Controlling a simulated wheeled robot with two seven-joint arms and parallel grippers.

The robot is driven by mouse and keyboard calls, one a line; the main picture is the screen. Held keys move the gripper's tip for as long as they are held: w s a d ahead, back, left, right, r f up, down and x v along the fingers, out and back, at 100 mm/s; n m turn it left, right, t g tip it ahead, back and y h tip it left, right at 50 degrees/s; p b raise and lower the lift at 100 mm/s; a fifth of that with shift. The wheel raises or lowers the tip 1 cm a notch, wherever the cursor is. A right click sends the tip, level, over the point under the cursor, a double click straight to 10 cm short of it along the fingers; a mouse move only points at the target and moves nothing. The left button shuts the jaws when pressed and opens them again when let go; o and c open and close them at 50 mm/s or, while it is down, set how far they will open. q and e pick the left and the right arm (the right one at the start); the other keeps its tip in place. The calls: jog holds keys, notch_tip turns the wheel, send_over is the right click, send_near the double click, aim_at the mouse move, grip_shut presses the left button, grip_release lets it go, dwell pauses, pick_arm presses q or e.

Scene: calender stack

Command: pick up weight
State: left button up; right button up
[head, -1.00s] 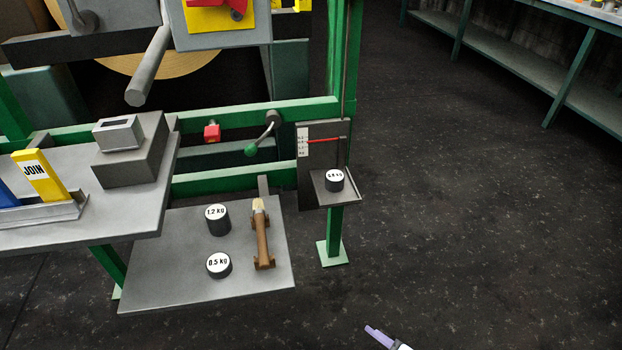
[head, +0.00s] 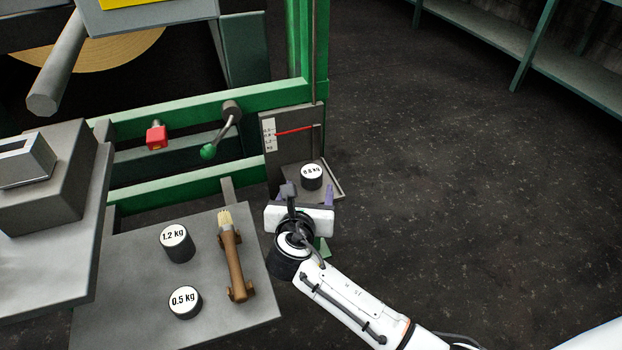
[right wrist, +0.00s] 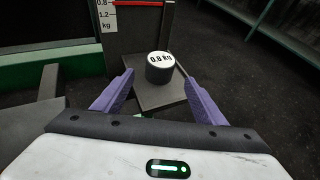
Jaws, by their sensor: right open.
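Three dark cylindrical weights with white labelled tops show in the head view. The 0.8 kg weight (head: 312,177) stands upright on the small grey scale platform (head: 334,187). The 1.2 kg weight (head: 178,245) and the 0.5 kg weight (head: 185,304) stand on the low grey shelf (head: 130,270). My right gripper (head: 309,190) is open and empty, just in front of the 0.8 kg weight. In the right wrist view the 0.8 kg weight (right wrist: 159,68) stands beyond and between the two purple fingers (right wrist: 156,92), apart from both. My left gripper is out of view.
A brown-handled brush (head: 234,262) lies on the low shelf left of my right gripper. The scale's upright plate (head: 290,140) with a red pointer (head: 295,130) rises behind the platform. A green frame (head: 200,110) stands at the back. Open floor lies to the right.

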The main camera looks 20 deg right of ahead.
aim_at(310, 182)
jog(key=shift+w+d+f, duration=0.1)
jog(key=shift+w+f, duration=0.1)
jog(key=shift+w, duration=0.05)
jog(key=b+x, duration=0.2)
jog(key=x, duration=0.2)
jog(key=shift+w+b, duration=0.25)
jog(key=shift+b, duration=0.05)
jog(key=shift+w+d, duration=0.2)
jog(key=shift+w, duration=0.1)
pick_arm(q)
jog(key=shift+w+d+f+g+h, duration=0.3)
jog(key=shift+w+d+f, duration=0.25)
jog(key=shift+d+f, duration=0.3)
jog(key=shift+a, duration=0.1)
pick_arm(e)
jog(key=shift+c, duration=0.4)
grip_shut()
jog(key=shift+r, duration=0.3)
